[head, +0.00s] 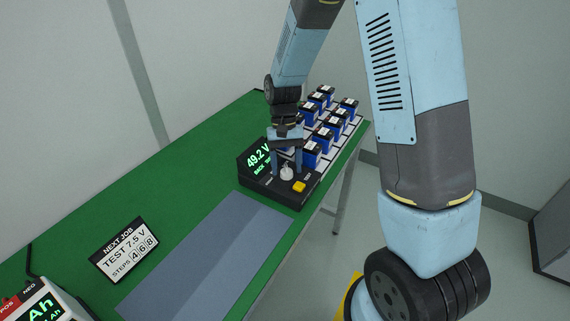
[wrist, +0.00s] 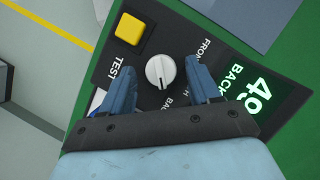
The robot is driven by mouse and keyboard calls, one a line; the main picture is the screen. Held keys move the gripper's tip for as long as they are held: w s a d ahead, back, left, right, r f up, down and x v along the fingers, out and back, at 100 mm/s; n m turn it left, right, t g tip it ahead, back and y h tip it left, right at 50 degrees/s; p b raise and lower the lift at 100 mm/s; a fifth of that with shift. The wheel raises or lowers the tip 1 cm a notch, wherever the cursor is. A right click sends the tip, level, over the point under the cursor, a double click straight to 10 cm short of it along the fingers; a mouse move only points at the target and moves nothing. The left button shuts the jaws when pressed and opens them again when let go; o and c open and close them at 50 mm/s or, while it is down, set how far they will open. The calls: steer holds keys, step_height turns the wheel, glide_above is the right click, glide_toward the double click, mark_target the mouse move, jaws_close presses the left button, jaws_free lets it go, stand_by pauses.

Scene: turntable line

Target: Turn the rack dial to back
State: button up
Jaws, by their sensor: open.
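The rack dial is a round white knob (wrist: 160,72) on a black control box, with a thin mark on its face; it also shows in the head view (head: 287,174). Labels beside it read FRONT, one partly hidden ending in H, and one starting BA, partly covered by a finger. The box's display (head: 260,159) reads 49.2 V with BACK below; the wrist view shows part of it (wrist: 245,88). My gripper (wrist: 161,69) is open and points down, its blue fingers on either side of the dial with gaps visible.
A yellow TEST button (wrist: 129,28) is close beside the dial. Blue batteries (head: 322,138) stand in a rack behind the box. A NEXT JOB card (head: 125,250) and a grey mat (head: 205,255) lie on the green table (head: 150,185).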

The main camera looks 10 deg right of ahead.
steer(key=v, duration=1.3)
steer(key=shift+w+r, duration=0.15)
steer(key=shift+r, duration=0.15)
steer(key=s+d+r+t, duration=0.5)
steer(key=s+d+r, duration=0.4)
steer(key=r, duration=0.3)
steer(key=s+d+r+t, duration=0.2)
steer(key=s+d, duration=0.1)
steer(key=s, duration=0.4)
steer(key=s+d+r+t, duration=0.2)
steer(key=s+d+t, duration=0.1)
steer(key=s, duration=0.4)
steer(key=shift+d+r, duration=0.15)
steer(key=shift+d, duration=0.15)
